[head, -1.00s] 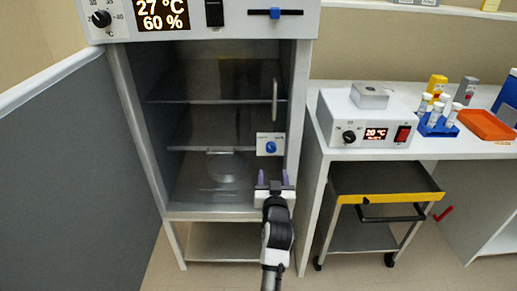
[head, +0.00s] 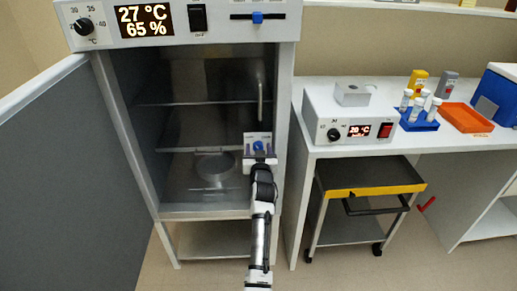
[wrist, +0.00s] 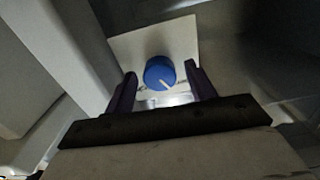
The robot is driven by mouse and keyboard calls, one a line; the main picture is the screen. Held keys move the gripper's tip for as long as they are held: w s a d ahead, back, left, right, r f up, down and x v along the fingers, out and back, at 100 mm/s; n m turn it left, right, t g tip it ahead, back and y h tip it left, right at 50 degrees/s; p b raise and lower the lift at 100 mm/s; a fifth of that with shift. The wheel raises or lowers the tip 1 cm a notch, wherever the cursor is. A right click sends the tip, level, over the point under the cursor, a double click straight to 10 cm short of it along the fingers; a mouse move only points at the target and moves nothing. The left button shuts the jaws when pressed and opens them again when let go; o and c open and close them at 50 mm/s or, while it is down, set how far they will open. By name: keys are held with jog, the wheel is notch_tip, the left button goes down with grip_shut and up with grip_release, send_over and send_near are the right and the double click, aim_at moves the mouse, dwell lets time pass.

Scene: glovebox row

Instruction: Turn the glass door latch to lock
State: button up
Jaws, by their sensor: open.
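The latch is a round blue knob (head: 258,145) with a white pointer line, on a pale square plate (head: 249,138) at the right side of the glass door (head: 190,110). The wrist view shows the knob (wrist: 160,72) close up, its line pointing down and to the right. My gripper (head: 259,155) is open just in front of the plate. In the wrist view its two dark purple fingers (wrist: 162,88) stand to the left and right of the knob, with gaps to it. I cannot tell whether the fingertips reach the plate.
A vertical door handle (head: 260,97) is above the latch. The cabinet's top panel carries a dial (head: 84,26), a display (head: 144,20) and a blue slider (head: 257,17). A grey panel (head: 70,170) stands left; a cart (head: 370,180) and bench (head: 460,142) stand right.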

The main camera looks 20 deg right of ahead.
jog(key=shift+w, duration=0.1)
jog(key=c, duration=1)
jog(key=shift+o, duration=0.2)
jog(key=m, duration=0.3)
jog(key=shift+m, duration=0.4)
jog(key=m, duration=0.3)
jog(key=shift+m, duration=0.3)
jog(key=m, duration=0.3)
jog(key=shift+m+p, duration=0.3)
jog(key=shift+p, duration=0.1)
jog(key=shift+m+p, duration=0.55)
jog(key=shift+m, duration=1.25)
jog(key=shift+d+f, duration=0.1)
